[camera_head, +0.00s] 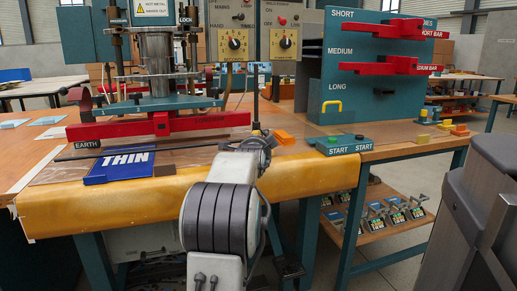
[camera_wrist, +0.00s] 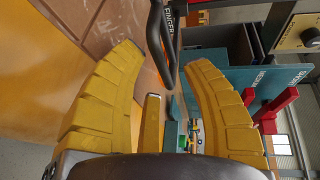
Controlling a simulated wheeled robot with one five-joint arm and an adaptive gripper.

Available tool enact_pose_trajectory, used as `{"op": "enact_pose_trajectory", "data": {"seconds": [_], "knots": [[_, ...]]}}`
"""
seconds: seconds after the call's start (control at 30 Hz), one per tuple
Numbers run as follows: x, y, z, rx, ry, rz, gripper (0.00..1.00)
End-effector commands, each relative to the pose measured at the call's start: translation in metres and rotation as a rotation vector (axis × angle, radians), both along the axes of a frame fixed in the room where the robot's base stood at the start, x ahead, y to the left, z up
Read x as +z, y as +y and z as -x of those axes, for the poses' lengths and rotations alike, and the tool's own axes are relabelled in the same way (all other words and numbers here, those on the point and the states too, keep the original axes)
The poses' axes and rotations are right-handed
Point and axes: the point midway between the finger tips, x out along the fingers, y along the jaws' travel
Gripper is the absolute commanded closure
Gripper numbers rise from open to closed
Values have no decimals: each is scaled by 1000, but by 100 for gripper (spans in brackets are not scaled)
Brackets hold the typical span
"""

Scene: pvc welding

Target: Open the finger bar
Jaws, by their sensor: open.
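A blue THIN plate (camera_head: 122,167) lies on the table below the bar. A green START box (camera_head: 338,145) and an orange block (camera_head: 284,137) are to the right. A teal rack (camera_head: 365,60) with red bars stands behind. The padded yellow table edge (camera_head: 110,208) is in front.

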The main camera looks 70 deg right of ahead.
Motion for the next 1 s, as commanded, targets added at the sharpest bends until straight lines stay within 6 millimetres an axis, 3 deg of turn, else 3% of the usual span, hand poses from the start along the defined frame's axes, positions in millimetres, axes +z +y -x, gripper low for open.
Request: {"op": "enact_pose_trajectory", "data": {"seconds": [0.6,1.0], "knots": [[-2,-9,-2,0,0,0,56],[-2,-9,-2,0,0,0,92]]}}
